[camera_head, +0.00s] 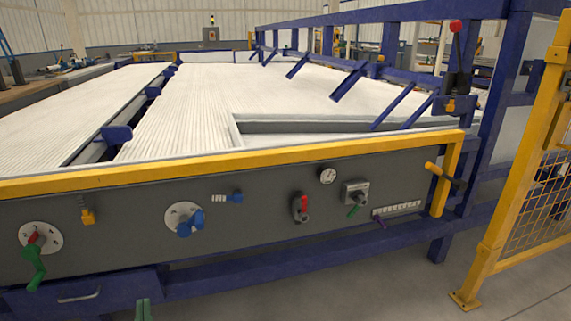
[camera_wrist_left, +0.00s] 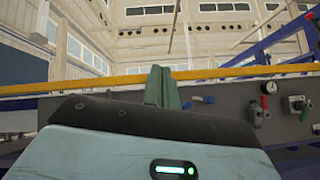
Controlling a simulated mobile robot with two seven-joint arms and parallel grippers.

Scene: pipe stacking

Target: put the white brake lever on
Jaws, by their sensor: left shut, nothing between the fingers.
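I cannot make out a clearly white lever in either view. The grey control panel (camera_head: 265,240) carries several handles. One is a grey lever with a red part (camera_head: 301,208), which also shows in the left wrist view (camera_wrist_left: 260,112). A blue handle (camera_head: 188,222) sits on a white disc, and a green handle with a red part (camera_head: 35,264) is on another disc at the left. A small blue knob (camera_head: 236,197) has a white ribbed stem. My left gripper (camera_head: 143,309) shows only its green fingertips at the bottom edge. In the left wrist view its fingers (camera_wrist_left: 162,87) are shut and empty.
A yellow rail (camera_head: 240,159) runs along the panel's top edge, with the white ribbed table behind it. A grey box with a green handle (camera_head: 355,193) and a round gauge (camera_head: 327,175) are on the panel. A yellow mesh fence (camera_head: 505,200) stands at the right.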

